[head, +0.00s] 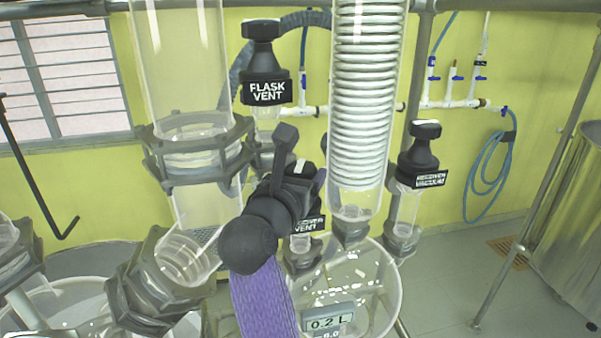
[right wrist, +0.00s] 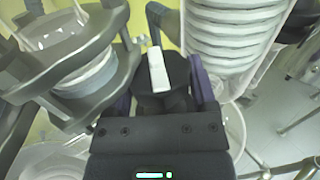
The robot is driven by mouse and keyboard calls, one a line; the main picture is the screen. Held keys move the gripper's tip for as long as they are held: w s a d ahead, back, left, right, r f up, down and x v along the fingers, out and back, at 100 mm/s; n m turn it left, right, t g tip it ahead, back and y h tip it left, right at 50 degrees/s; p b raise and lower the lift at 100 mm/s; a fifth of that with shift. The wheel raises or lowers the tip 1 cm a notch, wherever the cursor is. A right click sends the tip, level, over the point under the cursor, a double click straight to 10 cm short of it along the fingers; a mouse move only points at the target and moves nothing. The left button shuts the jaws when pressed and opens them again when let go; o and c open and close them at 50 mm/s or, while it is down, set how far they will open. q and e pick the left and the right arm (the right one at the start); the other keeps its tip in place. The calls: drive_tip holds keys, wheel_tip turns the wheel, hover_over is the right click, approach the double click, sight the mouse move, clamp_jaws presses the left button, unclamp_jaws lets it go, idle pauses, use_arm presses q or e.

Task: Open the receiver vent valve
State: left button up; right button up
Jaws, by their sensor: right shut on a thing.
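The receiver vent valve, a black knob with a white bar on top, is largely hidden behind my right gripper (head: 302,164) in the head view. Part of its black label (head: 312,224), reading "VENT", shows below the gripper. In the right wrist view the knob (right wrist: 177,98) with its white bar (right wrist: 158,69) sits between the fingers of my right gripper (right wrist: 166,72), which is shut on it. The white bar runs nearly along the gripper, slightly tilted. My left gripper is in neither view.
The flask vent valve (head: 264,65) stands behind at upper left, and the receiver vacuum valve (head: 424,155) to the right. A glass coil condenser (head: 361,95) rises close beside my gripper. A clamped glass column (head: 185,60) is on the left. The round receiver (head: 375,290) is below.

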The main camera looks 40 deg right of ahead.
drive_tip(key=shift+r+t, duration=0.3)
drive_tip(key=shift+r, duration=0.15)
drive_tip(key=shift+r+n+t+y+p, duration=0.15)
drive_tip(key=shift+n+t+y+p, duration=0.55)
drive_tip(key=shift+n+t+p, duration=0.3)
drive_tip(key=n+t+y+p, duration=0.3)
drive_tip(key=y, duration=0.1)
drive_tip(key=shift+n+t+p, duration=0.3)
drive_tip(key=shift+t+p, duration=0.1)
drive_tip(key=n+y, duration=0.1)
drive_tip(key=t+y+p, duration=0.1)
drive_tip(key=shift+f+n+y, duration=0.2)
drive_tip(key=shift+n+y, duration=0.2)
drive_tip(key=n+y, duration=0.1)
drive_tip(key=y, duration=0.1)
drive_tip(key=n+t+y+p, duration=0.1)
drive_tip(key=y, duration=0.1)
drive_tip(key=shift+a+f+n, duration=0.1)
drive_tip(key=shift+f+n, duration=0.2)
drive_tip(key=shift+f+n+t+y, duration=0.15)
drive_tip(key=shift+n+y, duration=0.8)
drive_tip(key=shift+y, duration=0.6)
drive_tip(key=shift+r+n+t+y, duration=0.15)
drive_tip(key=shift+n+y, duration=0.8)
drive_tip(key=shift+y, duration=0.6)
drive_tip(key=shift+s+f+y, duration=0.1)
drive_tip(key=shift+y, duration=0.2)
